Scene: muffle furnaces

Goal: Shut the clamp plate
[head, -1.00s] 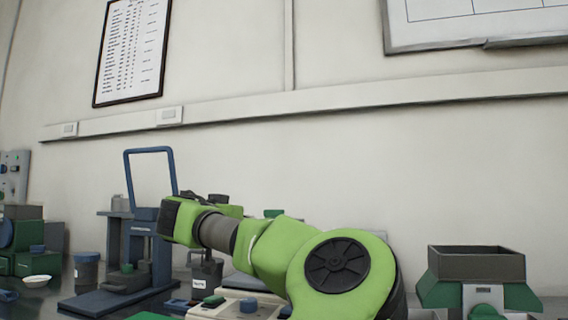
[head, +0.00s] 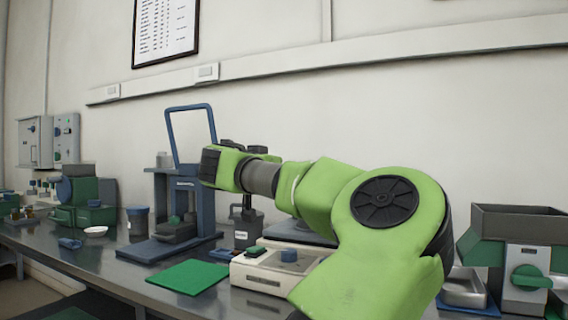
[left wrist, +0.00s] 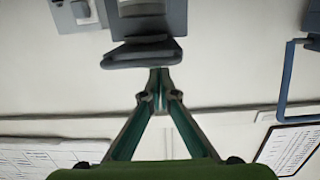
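I cannot tell for sure which part is the clamp plate. A blue stand (head: 188,205) with a raised, slightly tilted loop frame (head: 190,108) is on the bench left of centre in the head view. The loop also shows at the right edge of the left wrist view (left wrist: 285,80). My left gripper (left wrist: 160,76) has its two fingers meeting at the tips, with nothing seen between them. A grey part with a dark bar (left wrist: 141,53) lies just beyond the tips; contact is unclear. Neither gripper's fingers show in the head view.
My green arm hides much of the bench centre. A cream instrument (head: 264,278), green mat (head: 188,277), dark canister (head: 247,228) and white dish (head: 96,231) stand nearby. A green-and-grey hopper machine (head: 515,240) is on the right. Wall boxes (head: 50,141) are on the left.

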